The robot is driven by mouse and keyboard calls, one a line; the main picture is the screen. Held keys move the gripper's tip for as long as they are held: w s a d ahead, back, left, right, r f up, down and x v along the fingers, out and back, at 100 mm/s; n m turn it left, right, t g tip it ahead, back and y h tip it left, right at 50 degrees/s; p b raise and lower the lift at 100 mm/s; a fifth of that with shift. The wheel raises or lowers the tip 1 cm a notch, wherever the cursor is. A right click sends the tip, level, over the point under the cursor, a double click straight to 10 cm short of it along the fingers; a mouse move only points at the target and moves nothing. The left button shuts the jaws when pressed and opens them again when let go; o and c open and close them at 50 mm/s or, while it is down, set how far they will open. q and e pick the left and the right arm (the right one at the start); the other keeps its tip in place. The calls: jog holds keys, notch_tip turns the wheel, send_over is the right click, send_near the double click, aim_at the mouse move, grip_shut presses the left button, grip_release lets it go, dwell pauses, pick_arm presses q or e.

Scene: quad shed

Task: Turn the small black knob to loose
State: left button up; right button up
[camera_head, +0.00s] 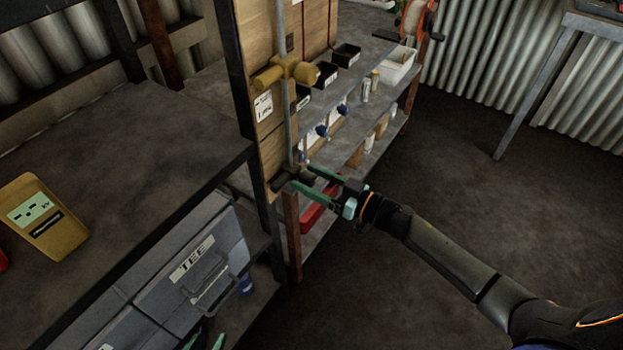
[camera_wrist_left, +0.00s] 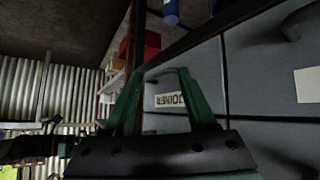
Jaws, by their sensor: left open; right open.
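A small dark knob (camera_head: 283,181) sits low on the wooden board, near the bottom end of a grey vertical pipe (camera_head: 287,110). My right gripper (camera_head: 301,178) reaches in from the right with its green fingers spread. Its fingertips are at the knob, one on the upper side and one on the lower; I cannot tell if they touch it. My left gripper (camera_head: 205,342) shows only as green tips at the bottom edge, in front of the grey drawers. In the left wrist view its fingers (camera_wrist_left: 163,76) are apart, with nothing seen held between them.
A yellow valve (camera_head: 287,73) is higher on the board. Shelves behind hold black bins (camera_head: 327,75), a can (camera_head: 366,90) and a red tray (camera_head: 318,214). A workbench (camera_head: 120,150) with a yellow meter (camera_head: 42,217) is at left, grey drawers (camera_head: 185,275) below.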

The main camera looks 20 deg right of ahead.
jog(key=shift+c, duration=0.2)
grip_shut()
dwell(0.3)
